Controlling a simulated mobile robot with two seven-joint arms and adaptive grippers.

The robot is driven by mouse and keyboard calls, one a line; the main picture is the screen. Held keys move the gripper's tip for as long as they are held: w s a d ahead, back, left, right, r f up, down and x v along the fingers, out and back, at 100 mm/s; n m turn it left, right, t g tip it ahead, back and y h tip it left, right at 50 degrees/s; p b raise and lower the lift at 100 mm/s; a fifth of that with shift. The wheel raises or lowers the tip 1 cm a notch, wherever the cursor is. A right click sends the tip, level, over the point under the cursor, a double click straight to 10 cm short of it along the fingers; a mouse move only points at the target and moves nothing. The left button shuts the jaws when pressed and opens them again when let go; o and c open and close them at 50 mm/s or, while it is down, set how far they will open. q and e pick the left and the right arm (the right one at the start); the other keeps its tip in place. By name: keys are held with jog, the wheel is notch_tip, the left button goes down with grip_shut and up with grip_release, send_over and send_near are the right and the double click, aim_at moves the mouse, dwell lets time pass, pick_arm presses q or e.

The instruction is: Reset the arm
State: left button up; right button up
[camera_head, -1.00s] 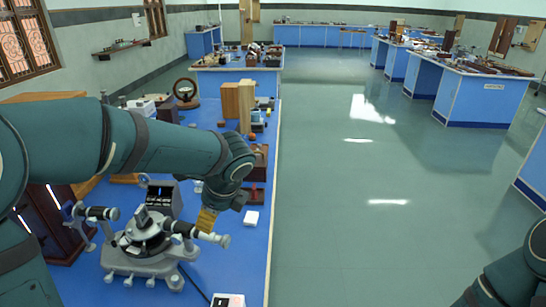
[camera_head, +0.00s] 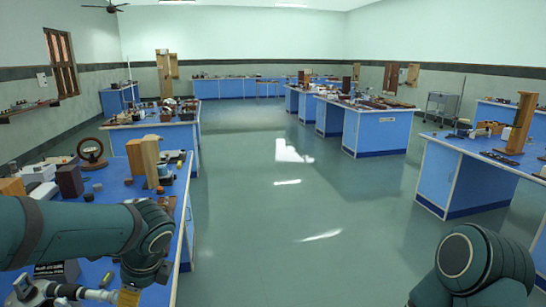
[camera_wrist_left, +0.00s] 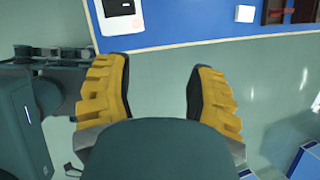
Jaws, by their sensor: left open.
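My left arm comes in from the left over the near end of the blue bench in the head view. My left gripper (camera_head: 128,297) shows there only as a yellow fingertip part at the bottom edge. In the left wrist view the two yellow fingers of my left gripper (camera_wrist_left: 160,95) stand wide apart with nothing between them. Below them lie the bench edge and the floor. My right arm (camera_head: 480,265) shows at the bottom right of the head view, bent, and its gripper is out of the frame.
A spectrometer (camera_head: 55,290) stands on the left bench below my left arm, partly cut off. Wooden blocks (camera_head: 142,160) and a ring on a stand (camera_head: 91,152) stand behind it. Another blue bench (camera_head: 470,170) is at the right. The aisle floor between is clear.

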pick_arm(q)
jog(key=s+d+f+n+g+h, duration=0.1)
jog(key=s+d+f+n+h, duration=0.25)
jog(key=d+f, duration=0.55)
jog(key=s+d+f+n+g+h, duration=0.1)
jog(key=s+d+f+n+h, duration=0.25)
jog(key=f, duration=0.85)
jog(key=s+d+f+n+t, duration=0.1)
jog(key=s+d+f+n, duration=0.1)
jog(key=f+n, duration=0.3)
jog(key=s+d+f+n+h, duration=0.1)
jog(key=s+d+f+n, duration=0.2)
jog(key=f+n, duration=0.3)
jog(key=shift+s+d+f+n+t, duration=0.2)
jog(key=shift+s+d+n+t, duration=0.2)
jog(key=shift+n, duration=0.5)
jog(key=shift+c, duration=0.9)
jog(key=shift+a, duration=0.1)
